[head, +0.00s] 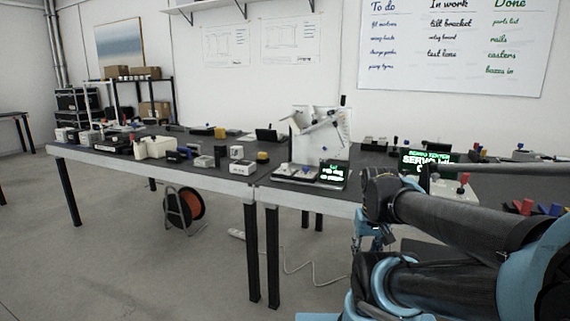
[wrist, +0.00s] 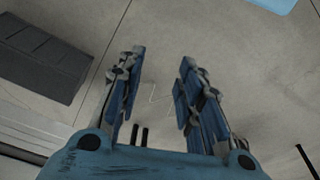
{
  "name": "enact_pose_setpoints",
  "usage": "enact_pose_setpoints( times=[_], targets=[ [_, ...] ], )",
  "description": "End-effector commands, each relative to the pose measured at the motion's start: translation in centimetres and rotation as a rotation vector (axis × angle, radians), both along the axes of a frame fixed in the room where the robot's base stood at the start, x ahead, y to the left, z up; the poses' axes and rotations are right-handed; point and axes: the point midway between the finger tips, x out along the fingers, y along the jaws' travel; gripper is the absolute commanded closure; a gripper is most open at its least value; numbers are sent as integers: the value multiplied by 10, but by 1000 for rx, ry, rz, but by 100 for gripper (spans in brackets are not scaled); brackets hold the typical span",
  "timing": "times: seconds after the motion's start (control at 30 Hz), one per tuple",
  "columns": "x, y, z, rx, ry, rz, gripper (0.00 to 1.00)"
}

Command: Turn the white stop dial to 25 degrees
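My gripper (wrist: 161,62) is open and empty in the wrist view, its two blue fingers apart above the bare floor. In the head view, my gripper (head: 372,238) hangs low by the front edge of the workbench, partly hidden by my arm, and touches nothing. A white upright fixture (head: 306,148) with a slanted bar and dark knobs stands on the bench left of my arm. The white stop dial cannot be told apart at this distance; I cannot tell whether it is on this fixture. Its angle cannot be read.
The dark-topped workbench (head: 222,178) carries several small devices. A small screen with green text (head: 333,172) sits before the fixture, and a larger one (head: 425,160) is behind my arm. An orange cable reel (head: 186,206) stands under the bench. Floor (head: 130,260) in front is clear.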

Motion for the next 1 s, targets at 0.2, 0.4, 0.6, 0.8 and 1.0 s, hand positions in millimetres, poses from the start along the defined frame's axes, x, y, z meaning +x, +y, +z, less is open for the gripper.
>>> enact_pose_setpoints(
  times=[0.2, 0.4, 0.6, 0.8, 1.0],
  targets=[
    [0, 0, 0, 0, 0, 0, 62],
    [2, 3, 19, 4, -15, 25, 51],
    [47, 15, 68, 16, -26, 123, 51],
    [106, 34, 122, 31, -43, 242, 51],
    [169, 56, 166, 46, -62, 358, 51]
  ],
)
